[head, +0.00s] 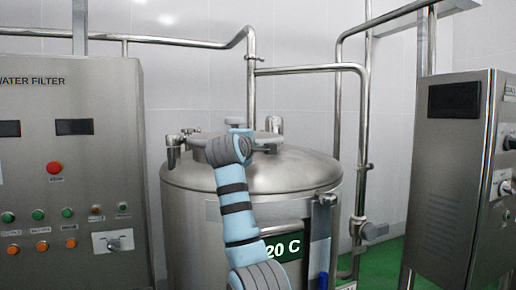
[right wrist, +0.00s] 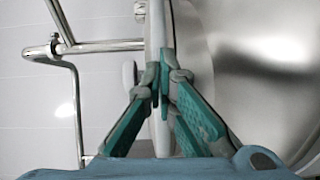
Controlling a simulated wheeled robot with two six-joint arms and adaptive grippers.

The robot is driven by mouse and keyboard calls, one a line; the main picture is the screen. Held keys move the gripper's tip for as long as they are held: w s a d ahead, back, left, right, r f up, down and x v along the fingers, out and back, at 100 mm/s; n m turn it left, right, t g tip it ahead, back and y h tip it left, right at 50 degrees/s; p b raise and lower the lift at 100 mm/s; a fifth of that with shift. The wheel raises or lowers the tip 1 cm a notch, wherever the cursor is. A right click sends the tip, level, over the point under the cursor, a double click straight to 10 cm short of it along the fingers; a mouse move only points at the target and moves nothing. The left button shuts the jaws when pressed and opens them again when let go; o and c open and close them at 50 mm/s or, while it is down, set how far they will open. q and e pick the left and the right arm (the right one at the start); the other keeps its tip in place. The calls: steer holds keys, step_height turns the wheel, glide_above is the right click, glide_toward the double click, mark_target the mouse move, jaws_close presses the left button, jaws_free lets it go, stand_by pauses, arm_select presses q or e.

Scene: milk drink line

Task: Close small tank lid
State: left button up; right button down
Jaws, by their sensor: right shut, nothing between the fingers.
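The steel tank (head: 185,205) stands in the middle of the head view, with a domed top (head: 300,168). My right arm reaches up in front of it and covers much of the middle of the top, where the small lid's state is hard to make out. In the right wrist view my right gripper (right wrist: 160,88) is shut and empty, its teal fingers together. A pale upright strip, possibly the lid seen edge-on, runs right behind the fingertips; I cannot tell whether they touch. The shiny domed steel (right wrist: 275,85) lies to the right. My left gripper is not in view.
A water filter panel (head: 80,150) with buttons stands at the left. A control cabinet (head: 445,170) stands at the right. Steel pipes (head: 250,80) run along the tiled wall behind the tank. Green floor (head: 392,262) shows at the lower right.

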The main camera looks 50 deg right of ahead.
steer(key=s+b, duration=0.6)
steer(key=s, duration=0.6)
steer(key=shift+s+r, duration=0.15)
steer(key=shift+s, duration=0.2)
steer(key=shift+a, duration=0.1)
